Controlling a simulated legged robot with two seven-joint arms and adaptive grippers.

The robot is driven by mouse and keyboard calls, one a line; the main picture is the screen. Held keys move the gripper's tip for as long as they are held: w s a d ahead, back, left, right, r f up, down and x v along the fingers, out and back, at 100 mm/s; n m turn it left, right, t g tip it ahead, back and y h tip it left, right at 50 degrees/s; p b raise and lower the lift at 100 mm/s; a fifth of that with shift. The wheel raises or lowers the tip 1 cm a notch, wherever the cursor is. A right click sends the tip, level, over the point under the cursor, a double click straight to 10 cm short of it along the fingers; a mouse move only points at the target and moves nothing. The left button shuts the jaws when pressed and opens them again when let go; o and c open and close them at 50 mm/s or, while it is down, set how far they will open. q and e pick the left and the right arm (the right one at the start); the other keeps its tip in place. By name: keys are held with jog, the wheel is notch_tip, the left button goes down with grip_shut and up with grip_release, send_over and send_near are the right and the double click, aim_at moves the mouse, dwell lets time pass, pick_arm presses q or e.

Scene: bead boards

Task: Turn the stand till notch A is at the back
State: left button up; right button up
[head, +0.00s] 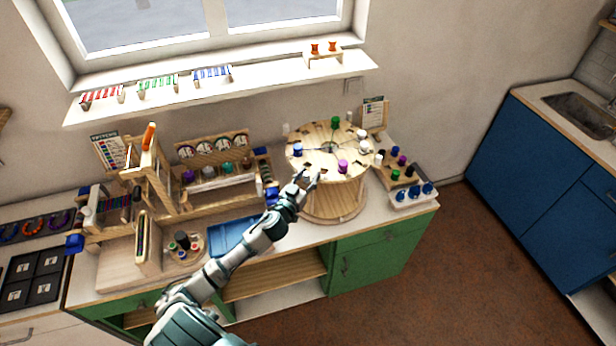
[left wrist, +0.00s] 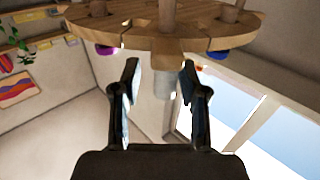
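The stand (head: 318,165) is a round wooden top on a wooden drum at the right part of the bench. Coloured spools sit around its top: a green one (head: 336,122) at the back, a blue one (head: 298,149) at the left and a purple one (head: 343,167) at the front. Notches show at its rim, but I cannot read which is A. My left gripper (head: 313,177) is at the stand's front left rim. My right gripper is not in view.
A rack with several spools (head: 392,172) stands right of the stand, with a card (head: 374,113) behind it. A blue tray (head: 233,234) lies left of my arm. A wooden frame (head: 150,180) stands further left. A window shelf (head: 220,88) runs above.

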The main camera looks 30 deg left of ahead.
pick_arm(q)
jog(key=shift+a, duration=0.15)
grip_shut()
jog(key=shift+a+f, duration=0.1)
jog(key=shift+a, duration=0.1)
jog(key=shift+d+f+n+y, duration=0.1)
jog(key=shift+d+n+y, duration=0.25)
jog(key=shift+y, duration=0.15)
